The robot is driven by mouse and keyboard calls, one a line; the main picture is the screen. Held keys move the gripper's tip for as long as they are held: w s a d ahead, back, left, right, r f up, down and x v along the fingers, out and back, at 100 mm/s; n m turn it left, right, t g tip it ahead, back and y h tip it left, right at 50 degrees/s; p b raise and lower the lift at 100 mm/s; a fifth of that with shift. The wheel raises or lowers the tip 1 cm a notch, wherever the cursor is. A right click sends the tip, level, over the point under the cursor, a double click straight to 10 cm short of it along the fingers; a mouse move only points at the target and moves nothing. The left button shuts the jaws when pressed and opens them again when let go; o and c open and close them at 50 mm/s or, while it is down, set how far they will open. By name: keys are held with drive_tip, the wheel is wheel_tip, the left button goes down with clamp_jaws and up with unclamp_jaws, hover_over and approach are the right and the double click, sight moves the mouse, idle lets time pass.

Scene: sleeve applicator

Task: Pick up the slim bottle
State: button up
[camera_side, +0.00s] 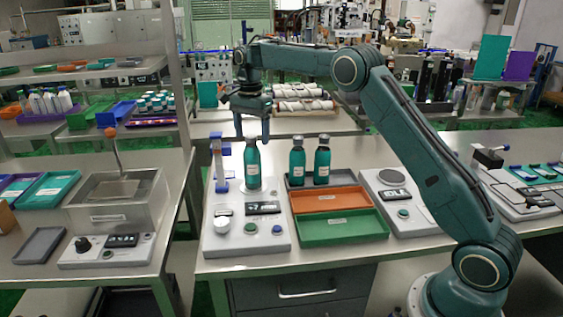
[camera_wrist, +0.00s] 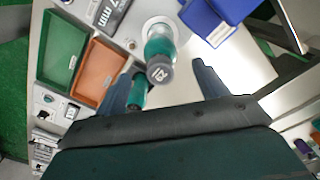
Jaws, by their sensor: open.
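A slim teal bottle (camera_side: 252,165) with a grey cap and white label stands upright on the white applicator device (camera_side: 225,235). In the wrist view this bottle (camera_wrist: 160,48) is seen from above, cap toward me. My gripper (camera_side: 252,134) is over it, pointing down, with the fingertips around cap height. In the wrist view my gripper (camera_wrist: 161,70) is open, with one finger on each side of the cap and gaps between. Two similar teal bottles, a left one (camera_side: 297,162) and a right one (camera_side: 322,162), stand in a grey tray.
A blue and white post (camera_side: 219,165) rises close to the left of the bottle. An orange tray (camera_side: 330,200) and a green tray (camera_side: 340,228) lie to the right. A scale-like device (camera_side: 397,205) stands further right. A clear-walled box (camera_side: 118,200) sits on the left table.

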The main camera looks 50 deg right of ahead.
sight(251, 146)
drive_tip(key=shift+a+f, duration=0.1)
drive_tip(key=shift+f, duration=2.35)
drive_tip(key=shift+w+r, duration=0.1)
clamp_jaws()
drive_tip(key=shift+r, duration=5)
